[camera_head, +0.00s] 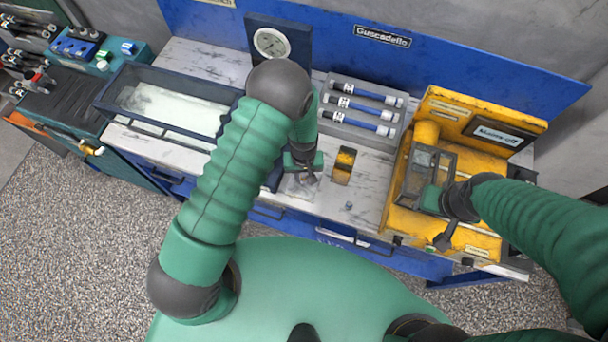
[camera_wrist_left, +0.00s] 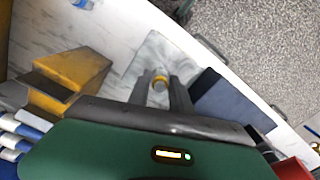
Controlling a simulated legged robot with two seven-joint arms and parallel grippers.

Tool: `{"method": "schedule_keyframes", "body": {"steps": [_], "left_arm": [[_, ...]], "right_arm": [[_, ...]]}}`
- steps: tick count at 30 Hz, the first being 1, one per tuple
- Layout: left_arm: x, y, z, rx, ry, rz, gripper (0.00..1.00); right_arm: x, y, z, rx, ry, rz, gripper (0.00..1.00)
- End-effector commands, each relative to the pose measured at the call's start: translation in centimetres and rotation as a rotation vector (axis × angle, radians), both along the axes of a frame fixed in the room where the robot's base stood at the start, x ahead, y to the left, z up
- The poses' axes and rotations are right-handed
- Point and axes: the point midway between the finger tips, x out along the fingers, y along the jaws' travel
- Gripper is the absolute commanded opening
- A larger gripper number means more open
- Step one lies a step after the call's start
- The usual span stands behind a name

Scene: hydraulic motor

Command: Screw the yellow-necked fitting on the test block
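My left gripper (camera_head: 306,178) points down over the front of the bench, left of a yellow and black block (camera_head: 343,165). In the left wrist view its two fingers (camera_wrist_left: 160,90) stand on either side of a small fitting with a yellow ring (camera_wrist_left: 160,82) and appear closed on it. A pale grey square block (camera_wrist_left: 155,52) lies beneath or just beyond the fitting; I cannot tell whether they touch. The yellow and black block also shows in the left wrist view (camera_wrist_left: 70,80). My right gripper (camera_head: 432,200) is at the yellow machine's clear guard; its fingers are not clear.
A grey rack (camera_head: 390,87) holds several blue-and-black cylinders. A dark-rimmed tray (camera_head: 125,85) and a gauge (camera_head: 271,43) are behind the left arm. A small bluish part (camera_head: 348,205) lies near the front edge.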

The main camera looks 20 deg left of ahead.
Motion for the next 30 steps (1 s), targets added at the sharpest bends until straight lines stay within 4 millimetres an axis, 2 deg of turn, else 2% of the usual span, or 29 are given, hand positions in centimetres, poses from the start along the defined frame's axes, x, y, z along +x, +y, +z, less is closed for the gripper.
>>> {"method": "schedule_keyframes", "body": {"steps": [1,3,4,14,17,21,23,25,30], "left_arm": [[-0.1,0.0,0.0,0.000,0.001,0.007,0.30],[0.0,0.0,0.0,0.001,0.001,0.011,0.40],[0.0,0.0,0.0,0.001,0.000,0.011,0.41],[0.1,0.0,0.0,0.000,0.000,0.029,0.41],[0.1,-0.1,0.1,0.002,-0.001,0.228,0.41],[0.0,-0.1,0.3,0.004,-0.002,0.695,0.41],[0.0,-0.1,0.3,0.003,-0.001,0.830,0.41],[0.0,-0.1,0.1,0.004,-0.001,0.909,0.41],[0.1,-0.1,0.0,0.002,-0.002,0.921,0.41]], "right_arm": [[0.0,0.0,0.0,0.000,0.000,0.000,0.36],[0.0,0.0,0.0,0.000,0.000,0.000,0.36],[0.0,0.0,0.0,0.000,0.000,0.000,0.36],[0.0,0.0,0.0,0.000,0.000,0.000,0.36],[0.0,0.0,0.4,0.000,0.000,0.000,0.36],[0.0,0.0,1.5,0.000,0.000,0.000,0.36],[0.0,0.0,1.7,0.000,0.000,0.000,0.36],[0.0,0.0,1.7,0.000,0.000,0.000,0.36],[0.0,0.0,1.6,0.000,0.000,0.000,0.36]]}}
